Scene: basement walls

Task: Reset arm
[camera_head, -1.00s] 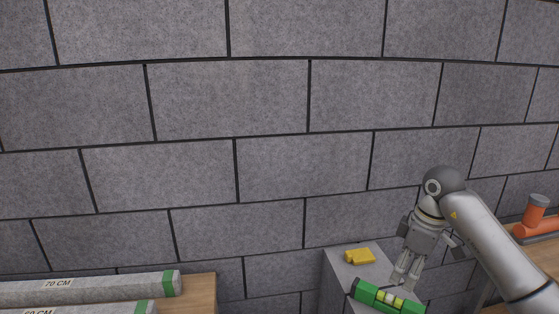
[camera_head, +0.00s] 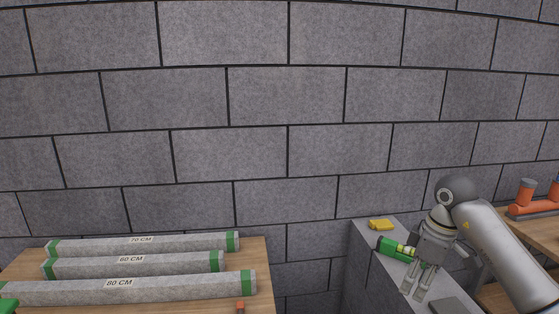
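My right gripper (camera_head: 413,292) hangs fingers-down over the grey block at the lower right of the head view. Its two fingers stand apart with nothing visible between them, so it looks open and empty. My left gripper is not in view.
A yellow object (camera_head: 381,225) lies on the grey block (camera_head: 365,262). At left, a wooden table (camera_head: 262,262) holds stone bars labelled 70 CM (camera_head: 140,242), 60 CM (camera_head: 130,262) and 80 CM (camera_head: 120,284). Orange parts (camera_head: 535,205) lie on a wooden surface at right. A block wall stands behind.

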